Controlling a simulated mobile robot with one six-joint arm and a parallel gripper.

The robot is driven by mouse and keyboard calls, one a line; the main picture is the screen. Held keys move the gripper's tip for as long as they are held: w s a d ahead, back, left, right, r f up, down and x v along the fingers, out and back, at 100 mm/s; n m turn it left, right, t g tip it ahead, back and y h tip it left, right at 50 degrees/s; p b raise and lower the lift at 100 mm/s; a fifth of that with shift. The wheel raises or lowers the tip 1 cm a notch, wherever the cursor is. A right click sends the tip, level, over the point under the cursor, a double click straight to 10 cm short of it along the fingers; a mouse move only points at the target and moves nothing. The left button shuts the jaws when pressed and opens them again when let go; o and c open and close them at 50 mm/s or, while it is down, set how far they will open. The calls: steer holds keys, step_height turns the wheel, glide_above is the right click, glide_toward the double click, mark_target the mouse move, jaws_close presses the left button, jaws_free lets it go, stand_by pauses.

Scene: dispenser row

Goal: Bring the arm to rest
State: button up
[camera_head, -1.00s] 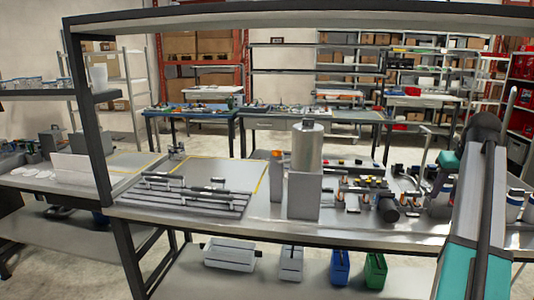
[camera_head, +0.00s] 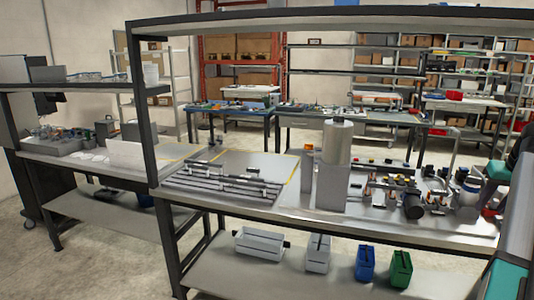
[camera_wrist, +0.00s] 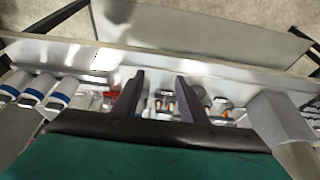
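My gripper (camera_wrist: 158,92) shows in the wrist view as two dark fingers with a clear gap between them. It is open, and I see nothing held in it. It is above the metal workbench (camera_wrist: 205,65), with several small parts visible on the bench beyond the fingers. My arm stands at the right edge of the head view, partly cut off. My gripper does not show clearly there.
The workbench (camera_head: 265,203) carries a grey block with a pale cylinder (camera_head: 337,143), a slotted rail plate (camera_head: 225,186) and small parts. Blue-banded white containers (camera_wrist: 62,90) are left in the wrist view. Bins, including a green one (camera_head: 397,268), stand below. Floor shows at lower left.

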steer(key=w+a+f+n+g+y, duration=0.1)
steer(key=w+a+f, duration=0.45)
steer(key=f, duration=0.25)
steer(key=w+a+f+n+g+y, duration=0.1)
steer(key=w+a+f, duration=0.3)
steer(key=a+f, duration=0.4)
steer(key=s+a+f+n+g+y, duration=0.1)
steer(key=a+f+g, duration=0.1)
steer(key=a+f, duration=0.9)
steer(key=s+a+f+n+g+y, duration=0.15)
steer(key=a+f, duration=0.55)
steer(key=f, duration=0.9)
steer(key=s+a+f+n+g, duration=0.1)
steer(key=s+a+f+g, duration=0.1)
steer(key=s+a+f, duration=0.6)
steer(key=s+a+f+g, duration=0.1)
steer(key=s+a+f, duration=0.6)
steer(key=f, duration=0.4)
steer(key=s+a+f+h, duration=0.1)
steer(key=s+f, duration=0.2)
steer(key=s, duration=0.3)
steer(key=s+a+f, duration=0.2)
steer(key=s+f, duration=0.1)
steer(key=s, duration=0.4)
steer(key=s+a+f+m+g+h, duration=0.1)
steer(key=s+a+f, duration=0.1)
steer(key=s, duration=0.4)
steer(key=shift+s+a+f+h, duration=0.25)
steer(key=shift+s+f+h, duration=0.1)
steer(key=shift+f, duration=0.45)
